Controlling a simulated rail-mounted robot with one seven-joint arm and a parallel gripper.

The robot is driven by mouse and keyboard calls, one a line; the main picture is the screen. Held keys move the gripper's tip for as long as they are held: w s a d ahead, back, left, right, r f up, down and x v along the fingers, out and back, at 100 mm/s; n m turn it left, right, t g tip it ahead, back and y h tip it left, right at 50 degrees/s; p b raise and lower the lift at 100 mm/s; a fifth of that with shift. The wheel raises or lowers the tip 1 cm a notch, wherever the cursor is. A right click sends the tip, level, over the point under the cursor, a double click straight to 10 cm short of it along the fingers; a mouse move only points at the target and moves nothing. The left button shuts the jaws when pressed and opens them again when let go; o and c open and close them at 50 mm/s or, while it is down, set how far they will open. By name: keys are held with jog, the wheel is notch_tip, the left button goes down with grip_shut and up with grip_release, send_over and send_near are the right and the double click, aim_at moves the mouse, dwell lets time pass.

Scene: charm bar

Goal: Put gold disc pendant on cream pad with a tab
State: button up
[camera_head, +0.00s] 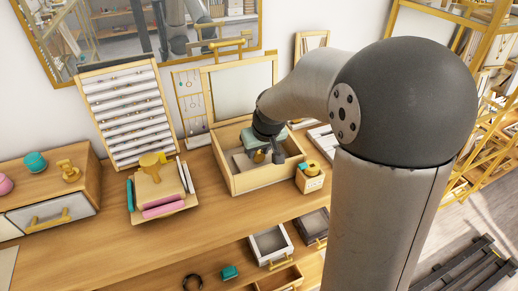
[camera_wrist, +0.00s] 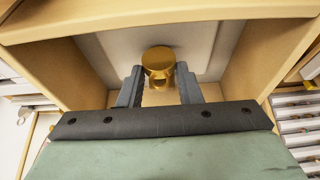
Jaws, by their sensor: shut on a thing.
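The gold disc pendant (camera_wrist: 158,60) is between my gripper's fingertips (camera_wrist: 159,78) in the wrist view. My gripper is shut on it, and the disc's round face shows just past the fingers. A pale, cream-grey flat surface (camera_wrist: 205,42), which may be the cream pad, lies behind the disc inside a wooden box (camera_wrist: 262,50). Its tab cannot be made out, and I cannot tell whether the disc touches it. In the head view, my gripper (camera_head: 275,157) is down inside the open wooden box (camera_head: 262,180); the pendant is hidden there.
The box walls stand close around my gripper, with a raised lid (camera_head: 243,90) behind. A small wooden holder (camera_head: 311,181) is at right. A tray with pads (camera_head: 160,190) and a slatted display (camera_head: 125,110) stand left. Open drawers (camera_head: 270,243) show below the counter.

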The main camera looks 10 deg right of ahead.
jog(key=shift+f, duration=0.2)
jog(key=o, duration=0.9)
jog(key=shift+o, duration=0.2)
jog(key=shift+r, duration=0.45)
jog(key=a+b+v, duration=0.1)
jog(key=v, duration=1)
jog(key=s+f+g, duration=0.2)
jog(key=s+f, duration=0.3)
jog(key=s, duration=0.6)
jog(key=s+f+m+g, duration=0.1)
jog(key=s+f, duration=0.5)
jog(key=s, duration=0.5)
jog(key=shift+m+g+h, duration=0.3)
jog(key=shift+g, duration=0.1)
